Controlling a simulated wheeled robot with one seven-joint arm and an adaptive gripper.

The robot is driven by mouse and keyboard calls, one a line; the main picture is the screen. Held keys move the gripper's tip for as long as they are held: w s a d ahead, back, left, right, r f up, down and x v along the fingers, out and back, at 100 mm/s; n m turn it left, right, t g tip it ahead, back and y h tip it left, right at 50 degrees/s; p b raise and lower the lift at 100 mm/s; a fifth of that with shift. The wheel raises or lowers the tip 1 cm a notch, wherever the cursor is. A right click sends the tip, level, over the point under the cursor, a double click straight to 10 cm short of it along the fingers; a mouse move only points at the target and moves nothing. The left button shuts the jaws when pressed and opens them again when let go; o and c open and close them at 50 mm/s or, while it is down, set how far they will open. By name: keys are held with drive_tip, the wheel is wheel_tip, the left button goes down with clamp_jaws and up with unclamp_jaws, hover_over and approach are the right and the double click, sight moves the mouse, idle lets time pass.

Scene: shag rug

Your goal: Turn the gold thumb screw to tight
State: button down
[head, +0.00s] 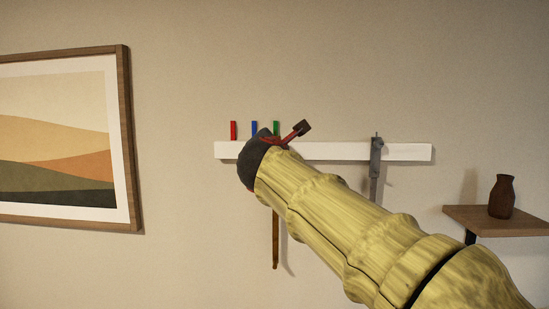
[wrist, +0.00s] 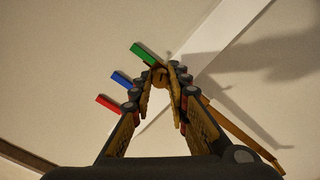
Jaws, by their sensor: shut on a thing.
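The gold thumb screw (wrist: 160,77) shows in the wrist view as a small gold-brown piece between my fingertips. My gripper (wrist: 161,88) is closed around it, with one finger on each side. The fingers hide part of the screw, and its turn angle is hard to read. In the head view my gripper (head: 262,152) is in front of the white rail (head: 330,152), left of its middle, and the screw is hidden there.
Red (head: 234,130), blue (head: 254,128) and green (head: 276,128) tabs stand along the rail near my gripper. A brown strip (head: 275,245) hangs below, and a grey tool (head: 376,160) hangs to the right. A shelf (head: 515,221) with a brown vase (head: 502,197) is far right; a framed picture (head: 123,110) is left.

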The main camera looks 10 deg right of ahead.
drive_tip(key=m+b, duration=0.4)
drive_tip(key=m, duration=0.1)
drive_tip(key=shift+f, duration=0.15)
idle(0.3)
drive_tip(key=c, duration=1.7)
unclamp_jaws()
drive_tip(key=shift+s, duration=0.1)
drive_tip(key=v, duration=1.2)
drive_tip(key=shift+m, duration=0.4)
